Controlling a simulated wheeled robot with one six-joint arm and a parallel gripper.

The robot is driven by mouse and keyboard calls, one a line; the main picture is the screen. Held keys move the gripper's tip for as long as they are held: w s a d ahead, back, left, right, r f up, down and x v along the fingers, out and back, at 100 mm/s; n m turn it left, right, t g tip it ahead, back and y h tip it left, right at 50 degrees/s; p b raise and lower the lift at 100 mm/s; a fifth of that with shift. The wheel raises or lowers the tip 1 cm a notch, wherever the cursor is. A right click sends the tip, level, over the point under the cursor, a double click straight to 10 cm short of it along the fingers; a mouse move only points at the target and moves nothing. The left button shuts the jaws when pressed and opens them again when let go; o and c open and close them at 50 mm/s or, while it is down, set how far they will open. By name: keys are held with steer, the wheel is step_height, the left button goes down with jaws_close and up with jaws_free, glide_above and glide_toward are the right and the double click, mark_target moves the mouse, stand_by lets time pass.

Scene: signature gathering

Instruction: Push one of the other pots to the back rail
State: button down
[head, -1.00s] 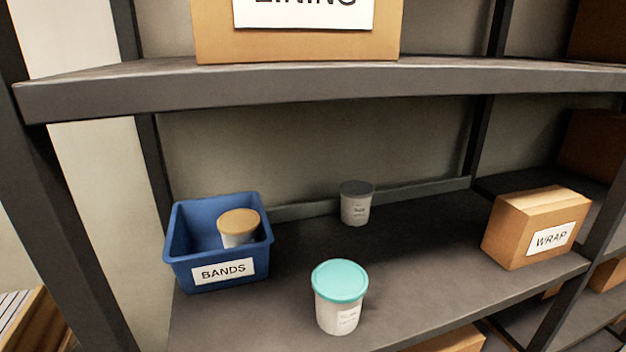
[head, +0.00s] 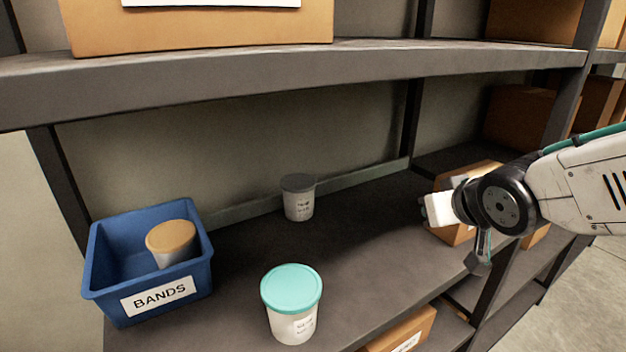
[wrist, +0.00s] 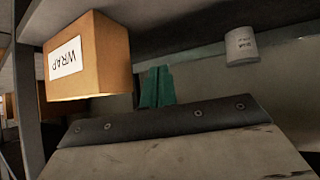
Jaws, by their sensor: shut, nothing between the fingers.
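A white pot with a teal lid (head: 292,305) stands upright near the shelf's front. A white pot with a dark grey lid (head: 298,200) stands upright behind it, close to the back rail (head: 350,184); I cannot tell if they touch. A pot with a tan lid (head: 172,243) sits tilted in the blue BANDS bin (head: 105,285). My gripper (wrist: 156,74) shows teal fingers in the wrist view, shut and empty. That view is upside down, with a white pot (wrist: 241,45) at its upper right. In the head view my wrist is at the right, by the WRAP box, apart from the pots; its fingers are unclear there.
The WRAP box (head: 455,232) is partly hidden behind my wrist; it also shows in the wrist view (wrist: 98,60). The upper shelf (head: 300,65) hangs over the pots. The shelf between the pots and the WRAP box is clear (head: 375,235). A post stands at the front right.

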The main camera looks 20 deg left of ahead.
mark_target(306, 188)
steer(key=a+f+n+y, duration=0.1)
steer(key=a+n+y, duration=0.4)
steer(key=a, duration=1.3)
steer(key=shift+m+y, duration=0.6)
steer(key=shift+y, duration=0.1)
steer(key=w+a, duration=0.2)
steer(key=a, duration=0.1)
steer(key=w+a, duration=0.5)
steer(key=shift+w+a+f, duration=0.1)
steer(key=shift+a+f, duration=0.05)
steer(key=shift+a, duration=0.15)
steer(key=shift+a+f, duration=0.1)
steer(key=shift+f, duration=0.7)
steer(key=shift+f, duration=0.1)
